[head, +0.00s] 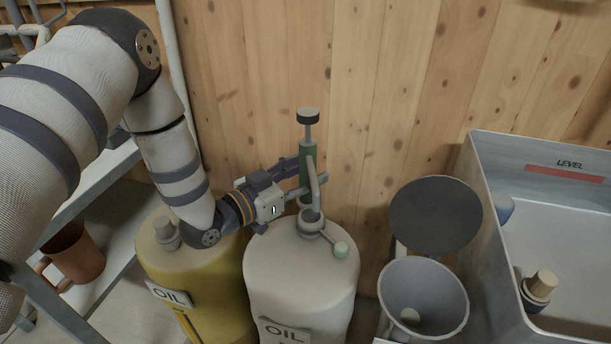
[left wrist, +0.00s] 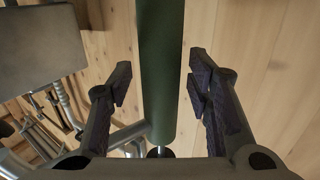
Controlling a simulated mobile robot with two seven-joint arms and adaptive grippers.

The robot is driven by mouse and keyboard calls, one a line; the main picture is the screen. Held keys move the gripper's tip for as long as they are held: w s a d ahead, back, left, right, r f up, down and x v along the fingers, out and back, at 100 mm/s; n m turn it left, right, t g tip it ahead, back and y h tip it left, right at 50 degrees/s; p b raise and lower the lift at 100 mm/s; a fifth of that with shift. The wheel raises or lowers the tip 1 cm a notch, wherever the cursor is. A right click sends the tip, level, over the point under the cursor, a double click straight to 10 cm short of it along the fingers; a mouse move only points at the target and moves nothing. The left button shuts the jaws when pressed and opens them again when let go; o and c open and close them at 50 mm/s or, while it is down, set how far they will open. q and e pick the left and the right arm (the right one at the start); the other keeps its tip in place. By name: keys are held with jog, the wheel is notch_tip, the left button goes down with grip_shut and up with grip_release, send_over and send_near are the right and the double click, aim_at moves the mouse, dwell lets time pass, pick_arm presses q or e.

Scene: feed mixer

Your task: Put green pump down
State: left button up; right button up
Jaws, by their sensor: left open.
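The green pump (head: 307,172) is an upright green cylinder with a rod and dark round knob on top and a curved grey spout. It stands over the neck (head: 311,224) of the white OIL container (head: 298,275); how deep it sits in the neck is hard to tell. My left gripper (head: 309,179) reaches it from the left. In the left wrist view the pump's green barrel (left wrist: 160,60) runs between the two fingers (left wrist: 157,82). The fingers are open, with a gap visible on each side of the barrel. My right gripper is not in view.
A yellow OIL container (head: 205,285) stands to the left, under my left arm. A grey funnel-like vessel (head: 423,296) with a raised dark round lid (head: 435,217) is to the right. A large grey bin (head: 495,225) marked LEVEL stands further right. A wooden wall (head: 380,90) is behind.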

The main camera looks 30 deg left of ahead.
pick_arm(q)
jog(key=v, duration=1.2)
jog(key=shift+p, duration=0.45)
jog(key=shift+f, duration=0.2)
